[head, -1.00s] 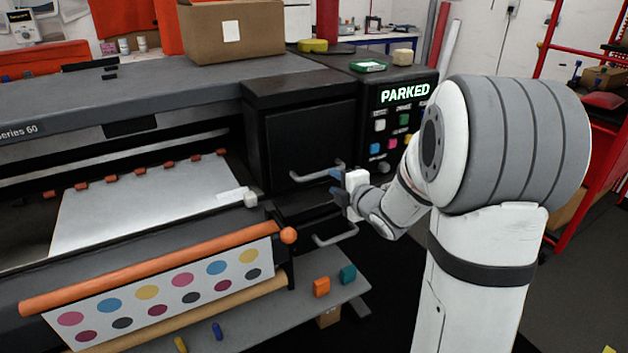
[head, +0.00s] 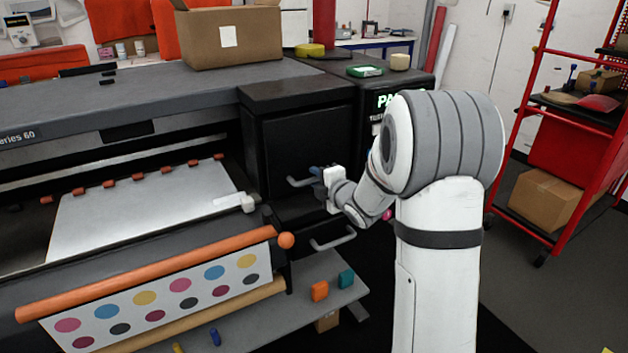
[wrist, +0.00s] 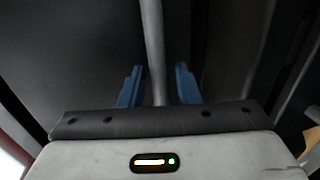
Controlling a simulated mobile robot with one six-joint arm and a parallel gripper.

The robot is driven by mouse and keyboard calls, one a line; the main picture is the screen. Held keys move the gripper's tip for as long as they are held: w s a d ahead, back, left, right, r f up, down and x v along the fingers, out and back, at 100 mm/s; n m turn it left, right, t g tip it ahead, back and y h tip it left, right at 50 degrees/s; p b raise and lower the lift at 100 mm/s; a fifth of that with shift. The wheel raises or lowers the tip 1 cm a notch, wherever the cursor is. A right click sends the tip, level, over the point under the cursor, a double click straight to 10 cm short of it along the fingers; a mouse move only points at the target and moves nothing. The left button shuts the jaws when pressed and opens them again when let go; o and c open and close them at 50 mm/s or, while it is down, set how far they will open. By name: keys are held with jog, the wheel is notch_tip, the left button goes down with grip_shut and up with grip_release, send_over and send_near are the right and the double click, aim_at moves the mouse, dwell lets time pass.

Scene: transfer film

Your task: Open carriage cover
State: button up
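The carriage cover (head: 308,140) is a black panel at the printer's right end, and it looks closed. Its light grey bar handle (head: 294,182) is partly hidden behind my gripper (head: 317,172). In the wrist view, my gripper (wrist: 158,86) has its two blue fingers apart, one on each side of the grey handle bar (wrist: 153,40). Gaps show between the bar and both fingers. The fingers straddle the bar without visibly pressing it. The dark cover face (wrist: 75,50) fills much of the wrist view.
A second bar handle (head: 333,240) sits on a lower panel. The control panel with its lit display (head: 384,100) is partly hidden by my arm. A cardboard box (head: 230,35) stands on the printer top. A red shelf rack (head: 560,150) stands at the right, with clear floor before it.

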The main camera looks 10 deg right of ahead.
grip_shut()
